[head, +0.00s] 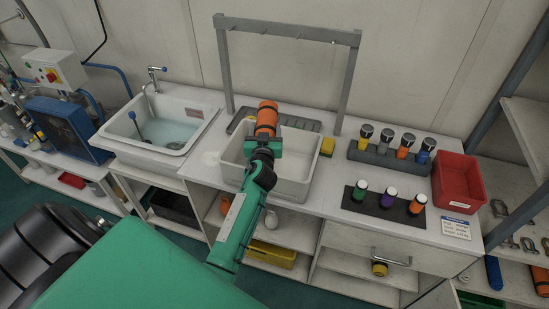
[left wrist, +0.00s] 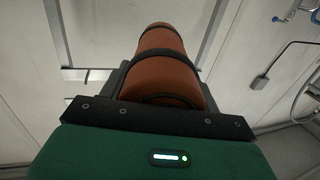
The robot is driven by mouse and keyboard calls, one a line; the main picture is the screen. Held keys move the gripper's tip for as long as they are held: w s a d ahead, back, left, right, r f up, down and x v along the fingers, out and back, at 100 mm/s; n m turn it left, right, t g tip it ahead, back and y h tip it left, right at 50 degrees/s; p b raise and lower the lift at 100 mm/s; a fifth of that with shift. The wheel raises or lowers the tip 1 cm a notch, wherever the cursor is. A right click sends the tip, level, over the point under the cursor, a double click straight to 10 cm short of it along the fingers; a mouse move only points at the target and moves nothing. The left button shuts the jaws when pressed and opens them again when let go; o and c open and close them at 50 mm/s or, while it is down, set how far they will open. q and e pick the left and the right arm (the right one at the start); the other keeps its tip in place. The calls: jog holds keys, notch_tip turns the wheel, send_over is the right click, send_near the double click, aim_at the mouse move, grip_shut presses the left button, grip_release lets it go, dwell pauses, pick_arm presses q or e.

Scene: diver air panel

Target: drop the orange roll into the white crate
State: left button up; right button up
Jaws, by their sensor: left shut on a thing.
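The orange roll (head: 267,117) with dark bands is held upright in my left gripper (head: 264,143), above the white crate. The left gripper is shut on the roll's lower part. The roll also fills the middle of the left wrist view (left wrist: 165,65), with the dark jaw edge in front of its lower end. The white crate (head: 291,188) stands on the counter below, open at the top; my left arm hides part of its left side and interior. My right gripper is not in view.
A grey rack frame (head: 350,85) stands behind the crate. A sink (head: 160,122) lies to the left. A yellow sponge (head: 327,146), a holder (head: 372,156) with several capped jars, a dark mat (head: 354,194) and a red bin (head: 459,182) lie to the right.

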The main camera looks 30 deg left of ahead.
pick_arm(q)
jog(key=shift+f+b, duration=1.55)
jog(key=shift+f, duration=1.05)
jog(key=shift+w, duration=0.1)
jog(key=o, duration=1.2)
jog(key=shift+o, duration=0.3)
jog(key=shift+f, duration=0.1)
jog(key=b+v, duration=0.4)
jog(key=v, duration=1)
jog(key=shift+r+b, duration=0.2)
jog(key=shift+b, duration=0.15)
jog(key=shift+a+f, duration=0.1)
